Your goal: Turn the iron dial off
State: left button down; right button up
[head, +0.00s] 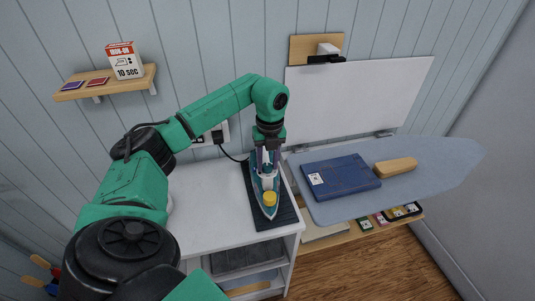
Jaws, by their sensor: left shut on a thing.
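The teal and white iron (258,186) lies on a dark ribbed mat (273,218) on the white cabinet top. A round yellow part (269,199) shows on its near end; I cannot tell if this is the dial. My left gripper (266,164) points down at the far end of the iron and is shut on part of it. The fingers hide the gripped part, so I cannot tell if it is the handle or a dial. The dial's setting is too small to read. My right gripper is not in view.
A blue ironing board (445,160) on the right holds a folded navy cloth (343,183) and a wooden block (396,167). A cord runs from the iron to a wall outlet (213,136). The cabinet top left of the mat (213,200) is clear.

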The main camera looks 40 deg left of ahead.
aim_at(269, 166)
pick_arm(q)
jog(key=shift+n, duration=0.4)
jog(key=shift+c, duration=2.2)
grip_release()
jog(key=shift+r, duration=0.1)
notch_tip(269, 166, up, 6)
jog(key=shift+w+d+f+b, duration=0.15)
jog(key=shift+f+b, duration=0.1)
jog(key=shift+b, duration=0.55)
notch_tip(269, 166, up, 9)
jog(key=p, duration=0.4)
